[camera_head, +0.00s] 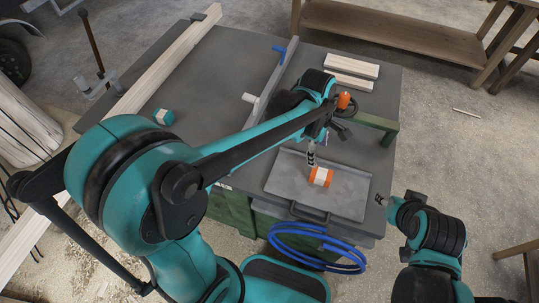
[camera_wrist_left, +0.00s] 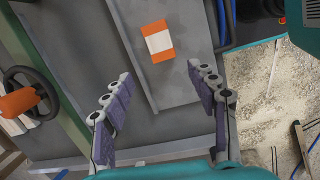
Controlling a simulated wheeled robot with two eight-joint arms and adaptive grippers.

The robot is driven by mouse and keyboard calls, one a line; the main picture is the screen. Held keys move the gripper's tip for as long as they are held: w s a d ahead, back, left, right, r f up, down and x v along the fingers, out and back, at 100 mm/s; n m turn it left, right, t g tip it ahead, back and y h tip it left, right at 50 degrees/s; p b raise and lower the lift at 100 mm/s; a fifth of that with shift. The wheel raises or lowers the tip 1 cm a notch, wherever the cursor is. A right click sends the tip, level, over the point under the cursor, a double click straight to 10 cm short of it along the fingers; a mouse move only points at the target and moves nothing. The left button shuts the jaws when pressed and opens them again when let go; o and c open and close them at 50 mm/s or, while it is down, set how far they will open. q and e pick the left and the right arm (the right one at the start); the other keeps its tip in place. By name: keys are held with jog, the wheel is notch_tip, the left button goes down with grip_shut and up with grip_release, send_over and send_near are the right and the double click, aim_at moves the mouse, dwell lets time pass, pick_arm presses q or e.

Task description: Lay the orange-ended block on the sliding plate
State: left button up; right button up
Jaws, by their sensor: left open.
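The orange-ended block (camera_head: 320,177), white in the middle, lies on the grey sliding plate (camera_head: 345,200), near its upper middle. The block (camera_wrist_left: 158,41) also shows in the left wrist view, flat on the plate (camera_wrist_left: 192,25), apart from my fingers. My left gripper (camera_head: 313,148) is over the plate's upper edge, just above the block in the head view. In the left wrist view its fingers (camera_wrist_left: 158,95) are spread wide with nothing between them. My right gripper (camera_head: 382,199) is at the plate's right side, small and partly hidden; its jaws are unclear.
A teal-ended block (camera_head: 163,116) lies on the machine table (camera_head: 215,75) at the left. A long plank (camera_head: 170,58) and two short boards (camera_head: 350,72) lie on the table. A blue hose (camera_head: 310,248) is coiled below the plate. A dark handwheel (camera_wrist_left: 30,90) is left of my fingers.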

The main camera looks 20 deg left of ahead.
pick_arm(q)
jog(key=s+a+r+m+t+y, duration=0.1)
jog(key=s+a+r+m+t, duration=0.1)
jog(key=s+a+m, duration=0.3)
jog(key=s+a+r+m+t, duration=0.2)
jog(key=s+a+m+t, duration=0.2)
jog(key=a+m, duration=0.5)
jog(key=s+m, duration=0.2)
jog(key=shift+s+a+r+t+y, duration=0.25)
jog(key=shift+s+r+t+y, duration=0.05)
jog(key=shift+y, duration=0.1)
jog(key=shift+c, duration=0.3)
